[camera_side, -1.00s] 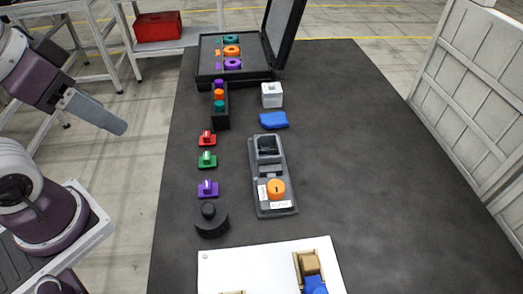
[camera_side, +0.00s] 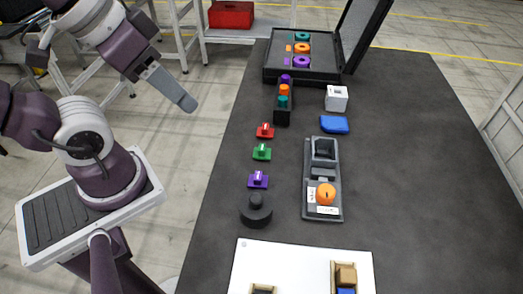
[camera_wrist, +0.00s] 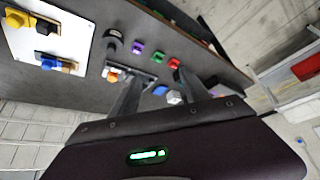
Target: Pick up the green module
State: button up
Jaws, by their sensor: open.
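The green module (camera_side: 261,152) is a small block with a raised light-topped knob, on the dark table near its left edge. It sits in a column between the red module (camera_side: 265,130) and the purple module (camera_side: 257,180). It also shows in the wrist view (camera_wrist: 157,55), between purple and red. My gripper (camera_side: 189,102) is in the air left of the table, apart from all modules. In the wrist view my gripper (camera_wrist: 160,78) has its two fingers spread with nothing held between them.
A grey fixture (camera_side: 312,190) with an orange knob stands right of the modules. A black round piece (camera_side: 256,212) and a white board (camera_side: 300,258) lie nearer. A rack (camera_side: 283,115), white cube (camera_side: 337,98), blue block (camera_side: 334,124) and open case (camera_side: 270,72) stand farther back. The table's right side is clear.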

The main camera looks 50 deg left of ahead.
jog(key=shift+o, duration=0.5)
jog(key=n+g, duration=0.6)
jog(key=n, duration=0.3)
send_over(262, 147)
jog(key=f, duration=1.5)
jog(key=shift+d+f, duration=0.3)
jog(key=shift+f, duration=0.05)
jog(key=f, duration=0.6)
jog(key=shift+a+f, duration=0.25)
jog(key=shift+f, duration=0.15)
grip_shut()
